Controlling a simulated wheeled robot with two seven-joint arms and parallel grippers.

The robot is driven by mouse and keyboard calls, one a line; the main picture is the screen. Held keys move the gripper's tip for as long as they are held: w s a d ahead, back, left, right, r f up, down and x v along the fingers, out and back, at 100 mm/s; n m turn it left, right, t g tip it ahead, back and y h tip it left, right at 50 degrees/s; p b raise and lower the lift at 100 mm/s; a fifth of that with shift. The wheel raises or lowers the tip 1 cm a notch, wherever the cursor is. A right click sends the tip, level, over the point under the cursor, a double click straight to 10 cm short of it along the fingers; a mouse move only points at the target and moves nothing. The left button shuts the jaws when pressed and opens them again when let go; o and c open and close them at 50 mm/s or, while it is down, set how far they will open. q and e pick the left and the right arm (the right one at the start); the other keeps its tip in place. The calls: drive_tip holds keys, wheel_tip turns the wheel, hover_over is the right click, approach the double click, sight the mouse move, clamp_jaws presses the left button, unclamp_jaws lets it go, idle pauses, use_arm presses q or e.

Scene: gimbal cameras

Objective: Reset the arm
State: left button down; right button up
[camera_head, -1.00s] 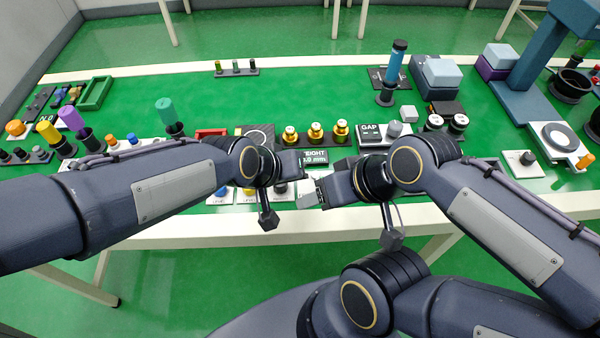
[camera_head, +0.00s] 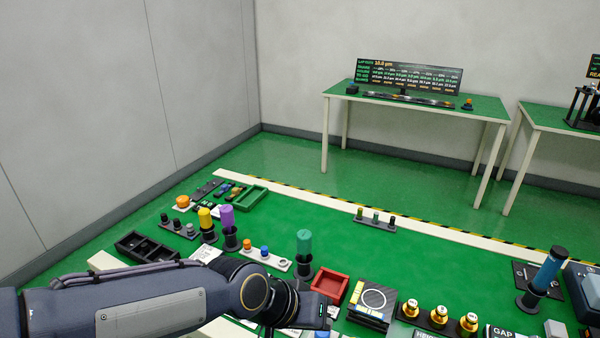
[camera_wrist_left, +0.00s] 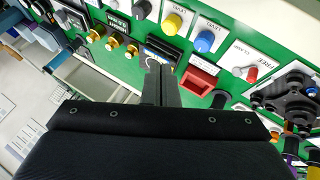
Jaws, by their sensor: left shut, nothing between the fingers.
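My left arm (camera_head: 150,300) reaches in from the left at the bottom of the head view. Its gripper (camera_head: 318,316) is low in the picture, in front of the red tray (camera_head: 330,284), and partly cut off by the lower edge. In the left wrist view the two fingers (camera_wrist_left: 159,72) are together with nothing between them. They show above the table, near a red tray (camera_wrist_left: 197,80) and yellow, blue and red knobs. My right arm and gripper are not in view.
The green table holds purple (camera_head: 227,215), teal (camera_head: 304,241) and blue (camera_head: 550,268) cylinders, a black tray (camera_head: 147,248), a green tray (camera_head: 251,197) and brass knobs (camera_head: 439,316). A far table (camera_head: 420,105) carries a display (camera_head: 408,77).

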use_arm(q)
drive_tip(key=s+a+r+n+t+p, duration=0.15)
drive_tip(key=a+r, duration=0.25)
drive_tip(key=a, duration=0.9)
use_arm(e)
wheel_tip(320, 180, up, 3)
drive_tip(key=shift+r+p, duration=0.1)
drive_tip(key=shift+p, duration=0.3)
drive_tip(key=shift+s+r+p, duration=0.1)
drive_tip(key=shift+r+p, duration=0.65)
drive_tip(key=shift+p, duration=0.05)
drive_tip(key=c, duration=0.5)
use_arm(q)
drive_tip(key=s+a+f+n+y, duration=0.1)
drive_tip(key=s+a+n+y, duration=0.2)
drive_tip(key=s+a, duration=0.8)
drive_tip(key=shift+a+t, duration=0.2)
drive_tip(key=shift+t, duration=0.25)
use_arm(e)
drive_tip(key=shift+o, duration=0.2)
